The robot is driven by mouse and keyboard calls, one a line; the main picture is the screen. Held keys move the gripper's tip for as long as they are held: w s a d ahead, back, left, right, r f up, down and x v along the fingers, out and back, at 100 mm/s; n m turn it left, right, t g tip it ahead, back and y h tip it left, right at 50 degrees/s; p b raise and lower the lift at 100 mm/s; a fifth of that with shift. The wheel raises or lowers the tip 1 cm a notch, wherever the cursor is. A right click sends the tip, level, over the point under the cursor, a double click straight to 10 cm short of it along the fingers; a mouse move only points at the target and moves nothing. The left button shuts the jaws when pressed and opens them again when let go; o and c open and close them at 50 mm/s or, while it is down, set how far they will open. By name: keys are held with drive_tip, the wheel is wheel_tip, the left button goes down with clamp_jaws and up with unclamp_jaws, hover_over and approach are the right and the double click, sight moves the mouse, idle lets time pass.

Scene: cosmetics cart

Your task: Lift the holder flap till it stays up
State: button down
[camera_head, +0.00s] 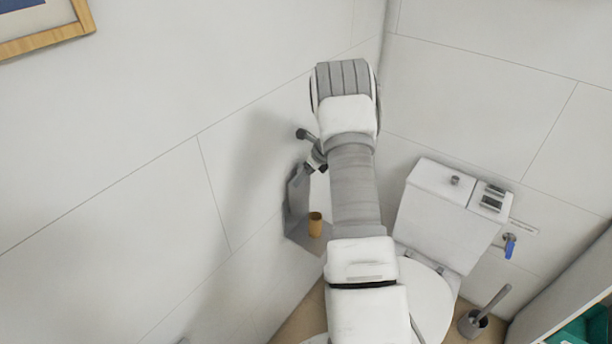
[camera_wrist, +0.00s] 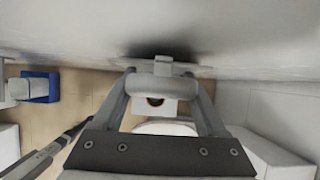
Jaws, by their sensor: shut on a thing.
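The grey holder (camera_head: 296,192) is on the left wall, beside the toilet in the head view. The flap's exact tilt is hard to tell.
A blue bin-like object (camera_wrist: 42,87) is on the floor at the left. The wall is very close.

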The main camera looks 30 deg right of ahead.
drive_tip(key=shift+w+a+r, duration=0.3)
drive_tip(key=shift+w, duration=0.15)
drive_tip(key=shift+c, duration=0.9)
unclamp_jaws()
drive_tip(key=shift+o, duration=0.9)
drive_tip(key=shift+f, duration=0.1)
drive_tip(key=shift+s+d+f, duration=0.1)
drive_tip(key=shift+s+d, duration=0.1)
drive_tip(key=b+v, duration=0.1)
drive_tip(key=v, duration=1.6)
drive_tip(key=shift+r, duration=0.2)
